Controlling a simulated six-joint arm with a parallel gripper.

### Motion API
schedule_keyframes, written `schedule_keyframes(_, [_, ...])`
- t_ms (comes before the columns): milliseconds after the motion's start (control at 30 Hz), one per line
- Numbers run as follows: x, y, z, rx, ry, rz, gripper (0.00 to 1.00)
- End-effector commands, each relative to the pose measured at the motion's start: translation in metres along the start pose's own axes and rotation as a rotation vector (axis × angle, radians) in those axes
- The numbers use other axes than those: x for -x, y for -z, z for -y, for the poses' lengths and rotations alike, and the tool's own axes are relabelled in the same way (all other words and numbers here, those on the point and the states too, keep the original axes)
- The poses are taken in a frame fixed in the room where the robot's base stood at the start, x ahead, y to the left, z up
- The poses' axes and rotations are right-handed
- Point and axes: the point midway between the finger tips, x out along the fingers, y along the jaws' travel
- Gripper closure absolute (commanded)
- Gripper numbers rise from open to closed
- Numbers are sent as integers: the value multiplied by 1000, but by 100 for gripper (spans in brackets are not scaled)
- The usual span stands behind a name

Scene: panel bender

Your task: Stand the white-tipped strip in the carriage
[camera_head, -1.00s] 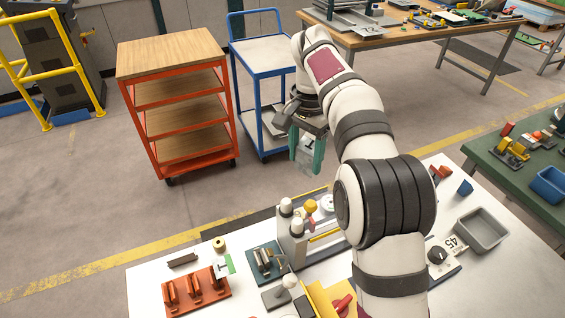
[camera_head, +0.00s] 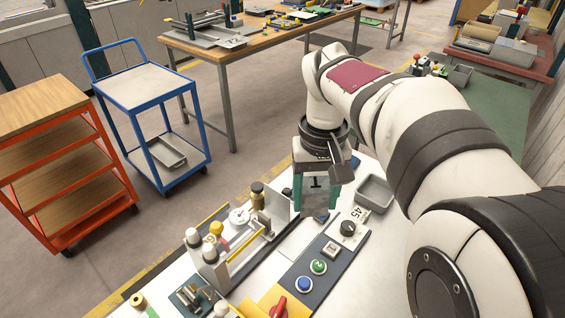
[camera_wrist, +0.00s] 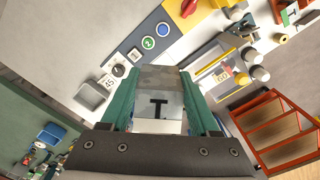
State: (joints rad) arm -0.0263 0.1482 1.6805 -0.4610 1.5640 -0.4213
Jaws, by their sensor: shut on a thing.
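My gripper (camera_head: 317,200) has green fingers and is shut on a flat grey strip (camera_wrist: 162,78) with a white part bearing a black T-like mark. In the wrist view the strip's white part is nearer my palm and the grey end points away. In the head view the strip (camera_head: 318,184) is partly hidden between the fingers, above the right part of the white bench. The bender (camera_head: 235,245), with white-capped posts and a yellow bar, stands left of my gripper, apart from it. I cannot tell which part of it is the carriage.
A control panel (camera_head: 322,262) with a dial, green and blue buttons lies in front of my gripper. A grey bin (camera_head: 375,193) is close on its right. A red knob on a yellow plate (camera_head: 272,303) is at the front. A blue cart (camera_head: 150,95) stands beyond the bench.

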Motion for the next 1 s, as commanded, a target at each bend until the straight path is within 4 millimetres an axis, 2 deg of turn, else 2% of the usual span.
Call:
schedule_keyframes(133, [1, -7, -10, 8, -1, 1, 62])
schedule_keyframes(367, [-13, 19, 1, -93, -7, -2, 62])
schedule_keyframes(533, [-31, 45, 14, -206, -14, -7, 62])
schedule_keyframes(767, [-75, 92, 46, -433, -23, -19, 62])
schedule_keyframes(1000, [-135, 133, 89, -698, -24, -41, 62])
